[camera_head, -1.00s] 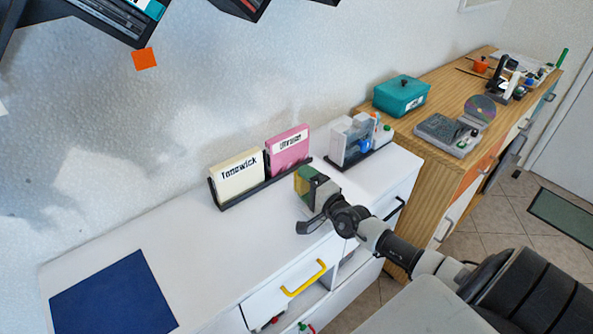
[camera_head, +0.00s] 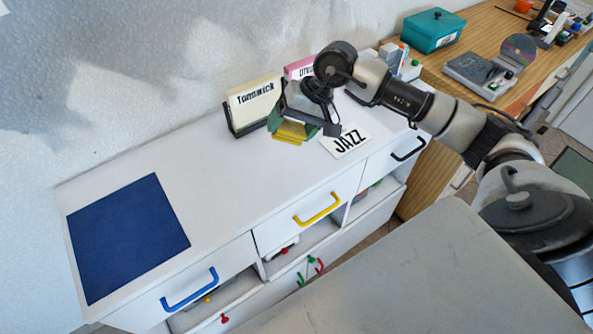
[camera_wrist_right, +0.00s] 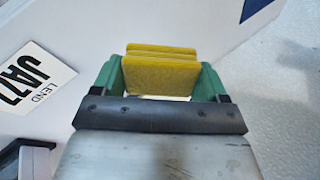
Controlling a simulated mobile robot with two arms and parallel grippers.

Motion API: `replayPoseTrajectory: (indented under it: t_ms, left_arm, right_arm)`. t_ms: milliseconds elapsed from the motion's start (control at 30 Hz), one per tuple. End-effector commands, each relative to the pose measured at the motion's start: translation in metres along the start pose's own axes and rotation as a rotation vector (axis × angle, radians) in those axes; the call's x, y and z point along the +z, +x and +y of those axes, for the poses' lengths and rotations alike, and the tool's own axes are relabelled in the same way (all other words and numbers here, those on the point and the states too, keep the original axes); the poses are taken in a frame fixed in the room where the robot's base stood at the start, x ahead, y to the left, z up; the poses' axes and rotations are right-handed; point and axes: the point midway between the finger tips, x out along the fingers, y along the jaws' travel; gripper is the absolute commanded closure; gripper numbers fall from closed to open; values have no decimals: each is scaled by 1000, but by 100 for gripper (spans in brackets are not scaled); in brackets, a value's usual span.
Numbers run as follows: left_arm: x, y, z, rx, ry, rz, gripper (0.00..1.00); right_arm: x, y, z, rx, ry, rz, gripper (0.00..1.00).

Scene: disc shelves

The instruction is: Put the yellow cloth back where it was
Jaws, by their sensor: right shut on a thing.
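The yellow cloth (camera_head: 290,133) is folded in layers and held between the fingers of my right gripper (camera_head: 291,118), above the white cabinet top. In the right wrist view the cloth (camera_wrist_right: 160,75) sits between the two green finger pads of my right gripper (camera_wrist_right: 161,85), which is shut on it. The gripper points down, close to the cream Tonewick box (camera_head: 253,100) and the JAZZ card (camera_head: 346,141). I cannot tell whether the cloth touches the cabinet top. My left gripper is not in view.
A dark blue mat (camera_head: 128,236) lies at the left of the white cabinet top (camera_head: 230,190); the middle is clear. My right arm partly hides a pink box (camera_head: 299,68). Drawers with blue, yellow and black handles face front. A teal box (camera_head: 433,31) stands on the wooden cabinet.

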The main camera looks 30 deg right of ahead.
Motion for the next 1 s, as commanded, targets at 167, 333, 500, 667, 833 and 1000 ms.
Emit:
replayPoseTrajectory:
  t_ms: [167, 333, 500, 667, 833, 1000]
  left_arm:
    - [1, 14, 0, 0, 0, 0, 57]
    - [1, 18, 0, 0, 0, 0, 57]
    - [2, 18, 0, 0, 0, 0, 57]
    - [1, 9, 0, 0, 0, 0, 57]
    - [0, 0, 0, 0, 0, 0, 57]
    - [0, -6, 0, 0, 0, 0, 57]
  right_arm:
    - [51, -26, 40, 337, -283, -101, 45]
    - [79, -53, 70, 480, -409, -119, 45]
    - [86, -60, 77, 514, -445, -122, 45]
    - [72, -39, 65, 512, -451, -125, 45]
    - [48, -2, 50, 512, -448, -124, 45]
    - [28, 28, 38, 514, -446, -123, 45]
